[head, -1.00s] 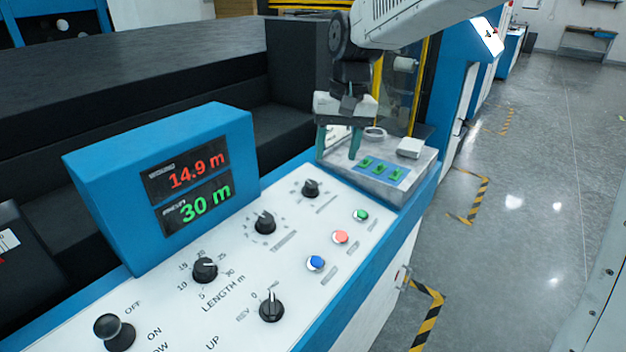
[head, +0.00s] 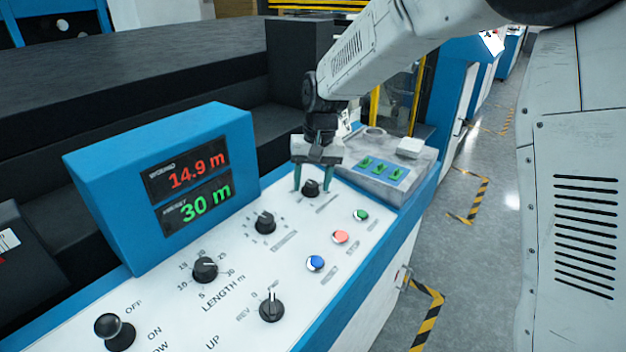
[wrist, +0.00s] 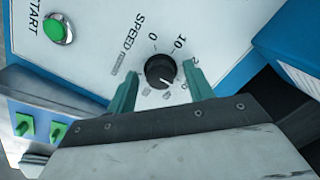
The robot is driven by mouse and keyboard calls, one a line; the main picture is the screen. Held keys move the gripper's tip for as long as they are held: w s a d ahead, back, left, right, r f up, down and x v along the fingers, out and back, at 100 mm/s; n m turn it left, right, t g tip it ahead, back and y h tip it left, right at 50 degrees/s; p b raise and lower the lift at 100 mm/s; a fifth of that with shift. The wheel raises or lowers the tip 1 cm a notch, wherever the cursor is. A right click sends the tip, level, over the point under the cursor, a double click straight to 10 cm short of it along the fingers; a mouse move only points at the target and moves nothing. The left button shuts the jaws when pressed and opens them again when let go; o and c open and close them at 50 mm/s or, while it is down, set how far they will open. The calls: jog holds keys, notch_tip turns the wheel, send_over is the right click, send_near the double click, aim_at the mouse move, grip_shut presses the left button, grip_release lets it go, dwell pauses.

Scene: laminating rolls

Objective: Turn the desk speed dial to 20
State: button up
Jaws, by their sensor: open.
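The speed dial (wrist: 160,71) is a black round knob on the white desk panel. In the wrist view the word SPEED and the marks 0 and 10 show beside it; other marks are partly hidden by a finger or too blurred to read. A pale pointer line on the knob points toward the lower right, toward my gripper's palm. The same dial (head: 311,188) shows in the head view at the far end of the panel. My gripper (wrist: 163,93) is open, with one green finger on each side of the dial. In the head view my gripper (head: 312,190) points down over it.
Other black knobs (head: 265,222) and blue, red and green (head: 360,215) buttons stand nearby on the panel. A blue display box (head: 150,190) reads 14.9 m and 30 m. A grey box with green switches (head: 382,168) stands just beyond the dial.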

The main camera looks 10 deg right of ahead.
jog(key=c, duration=1)
jog(key=shift+n, duration=0.3)
jog(key=n, duration=0.3)
jog(key=shift+n+h, duration=0.3)
jog(key=shift+n, duration=2.2)
jog(key=o, duration=1)
